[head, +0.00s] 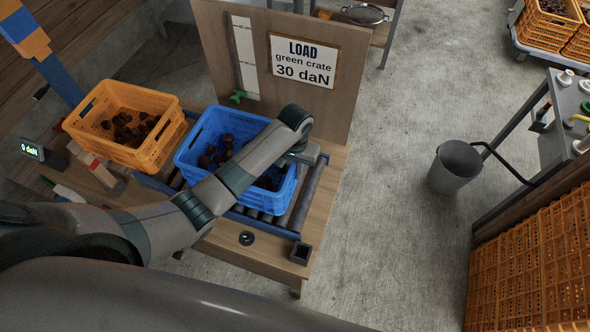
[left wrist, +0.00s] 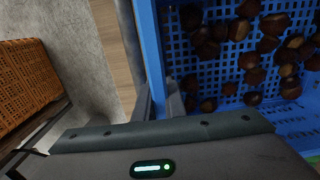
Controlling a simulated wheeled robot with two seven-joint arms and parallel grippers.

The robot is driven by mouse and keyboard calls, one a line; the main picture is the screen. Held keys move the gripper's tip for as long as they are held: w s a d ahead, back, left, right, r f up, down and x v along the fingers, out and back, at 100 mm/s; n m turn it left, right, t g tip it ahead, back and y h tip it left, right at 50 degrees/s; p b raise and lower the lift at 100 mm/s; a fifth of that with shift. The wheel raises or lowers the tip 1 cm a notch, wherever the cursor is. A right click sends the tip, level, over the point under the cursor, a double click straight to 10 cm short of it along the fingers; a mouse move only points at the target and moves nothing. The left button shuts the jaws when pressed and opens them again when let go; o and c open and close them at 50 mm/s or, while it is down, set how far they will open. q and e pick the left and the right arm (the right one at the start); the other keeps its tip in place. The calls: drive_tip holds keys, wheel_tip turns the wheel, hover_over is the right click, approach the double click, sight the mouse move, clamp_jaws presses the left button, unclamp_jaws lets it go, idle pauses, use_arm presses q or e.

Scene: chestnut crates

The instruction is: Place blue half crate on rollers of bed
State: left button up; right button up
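The blue half crate (head: 195,148), partly filled with chestnuts, is at the roller bed (head: 304,198) on the wooden bench in the head view. I cannot tell whether its base rests fully on the rollers. My left arm reaches across it, and the left gripper (head: 303,160) is at its right-hand wall. In the left wrist view the crate's blue wall (left wrist: 151,45) runs down between the fingers (left wrist: 160,104), which look closed on it. The fingertips are partly hidden. My right gripper is not in view.
An orange crate (head: 95,138) of chestnuts stands left of the blue one. A board with a load sign (head: 303,61) rises behind. A display (head: 32,150) reads 0 daN. A grey bucket (head: 455,168) and stacked orange crates (head: 530,262) are to the right, with clear floor between.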

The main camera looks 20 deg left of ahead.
use_arm(q)
drive_tip(key=o, duration=0.4)
drive_tip(key=shift+c, duration=0.2)
drive_tip(key=shift+s, duration=0.1)
drive_tip(key=shift+r, duration=0.2)
drive_tip(key=shift+r+b, duration=0.3)
drive_tip(key=shift+r, duration=0.3)
wheel_tip(320, 180, up, 6)
drive_tip(key=shift+f+b, duration=0.25)
drive_tip(key=shift+b, duration=0.8)
wheel_tip(320, 180, up, 4)
drive_tip(key=shift+r+p, duration=0.15)
drive_tip(key=shift+p, duration=0.4)
drive_tip(key=shift+r, duration=0.5)
